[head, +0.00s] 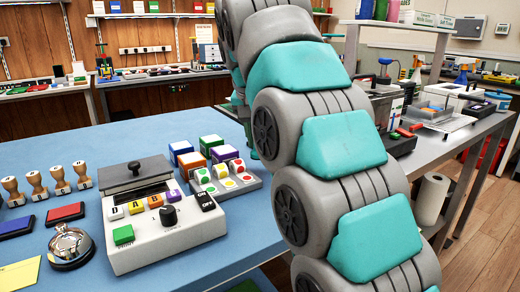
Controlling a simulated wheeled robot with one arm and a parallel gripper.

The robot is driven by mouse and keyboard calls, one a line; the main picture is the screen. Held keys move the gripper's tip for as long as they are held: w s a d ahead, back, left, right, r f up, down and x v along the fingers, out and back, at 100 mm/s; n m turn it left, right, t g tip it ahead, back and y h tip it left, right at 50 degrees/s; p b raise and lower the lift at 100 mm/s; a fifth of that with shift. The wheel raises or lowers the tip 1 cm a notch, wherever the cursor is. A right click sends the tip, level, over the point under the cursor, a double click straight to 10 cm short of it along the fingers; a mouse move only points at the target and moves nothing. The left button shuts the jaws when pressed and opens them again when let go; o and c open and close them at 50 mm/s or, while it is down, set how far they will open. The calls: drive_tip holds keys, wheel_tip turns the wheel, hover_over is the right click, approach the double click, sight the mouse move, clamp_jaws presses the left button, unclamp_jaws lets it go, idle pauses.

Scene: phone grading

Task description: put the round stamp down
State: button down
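Several wooden-handled stamps stand upright in a row at the left of the blue table: one at the far left (12,192), then a second (37,185), a third (60,180) and a fourth (82,174). Their faces are too small to tell which is round. A blue ink pad (17,227) and a red ink pad (65,212) lie in front of them. My grey and teal arm fills the middle and right of the view. My gripper does not show, so whether it holds a stamp cannot be seen.
A white device (165,238) with lettered keys and a knob stands mid-table. A silver bell-like object (70,246) and yellow paper (20,275) are at front left. Coloured boxes (212,147) and a dotted tray (226,180) stand behind the device.

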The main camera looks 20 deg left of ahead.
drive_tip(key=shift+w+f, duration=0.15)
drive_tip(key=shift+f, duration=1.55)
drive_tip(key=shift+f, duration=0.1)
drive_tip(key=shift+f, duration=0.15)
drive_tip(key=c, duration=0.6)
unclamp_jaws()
